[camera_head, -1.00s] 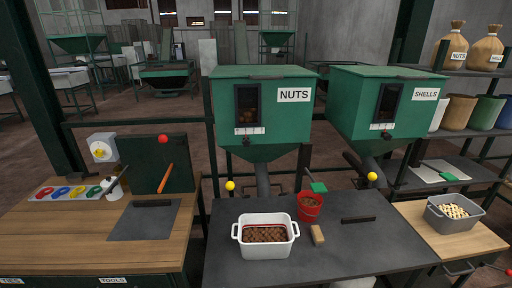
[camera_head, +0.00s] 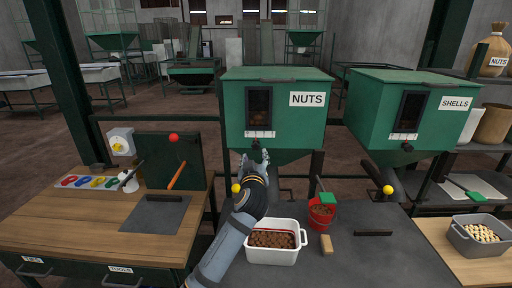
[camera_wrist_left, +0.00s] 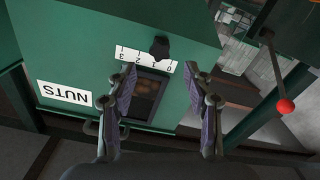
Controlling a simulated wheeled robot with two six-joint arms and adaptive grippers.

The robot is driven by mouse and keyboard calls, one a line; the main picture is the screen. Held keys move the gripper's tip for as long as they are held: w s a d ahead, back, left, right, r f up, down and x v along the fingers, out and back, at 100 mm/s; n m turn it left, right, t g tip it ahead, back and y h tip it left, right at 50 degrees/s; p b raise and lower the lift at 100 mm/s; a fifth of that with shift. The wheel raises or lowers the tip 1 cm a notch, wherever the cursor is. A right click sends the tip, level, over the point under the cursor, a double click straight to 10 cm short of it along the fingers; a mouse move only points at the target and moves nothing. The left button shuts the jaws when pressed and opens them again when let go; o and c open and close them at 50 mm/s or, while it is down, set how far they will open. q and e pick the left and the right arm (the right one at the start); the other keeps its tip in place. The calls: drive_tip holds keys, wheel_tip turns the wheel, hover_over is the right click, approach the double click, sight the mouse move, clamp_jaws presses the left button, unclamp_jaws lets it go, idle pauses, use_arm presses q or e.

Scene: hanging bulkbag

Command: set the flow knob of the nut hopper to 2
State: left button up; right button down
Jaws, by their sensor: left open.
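The green nut hopper (camera_head: 278,105) with its NUTS label stands at the back. Its black flow knob (camera_head: 256,145) is on the front, just under a white scale strip. In the left wrist view the picture is upside down; the knob (camera_wrist_left: 160,47) shows by the scale (camera_wrist_left: 145,60), marked 3, 2, 1, 0 from left to right. The knob lies near the 1 and 0 end; its exact setting is unclear. My left gripper (camera_head: 254,160) is in front of the hopper near the knob. In the left wrist view its fingers (camera_wrist_left: 158,85) are open, empty and apart from the knob.
A yellow ball-topped lever (camera_head: 236,188) is beside my left arm. The shells hopper (camera_head: 410,112) is to the right. A red-tipped lever (camera_wrist_left: 285,106) shows in the left wrist view.

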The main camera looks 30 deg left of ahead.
sight(256, 148)
use_arm(q)
drive_tip(key=p+x, duration=0.1)
drive_tip(key=x, duration=0.5)
drive_tip(key=shift+w+p, duration=0.1)
drive_tip(key=shift+p, duration=0.2)
drive_tip(key=shift+w+a, duration=0.15)
drive_tip(key=shift+w, duration=0.1)
drive_tip(key=shift+f, duration=0.1)
drive_tip(key=shift+c, duration=1)
clamp_jaws()
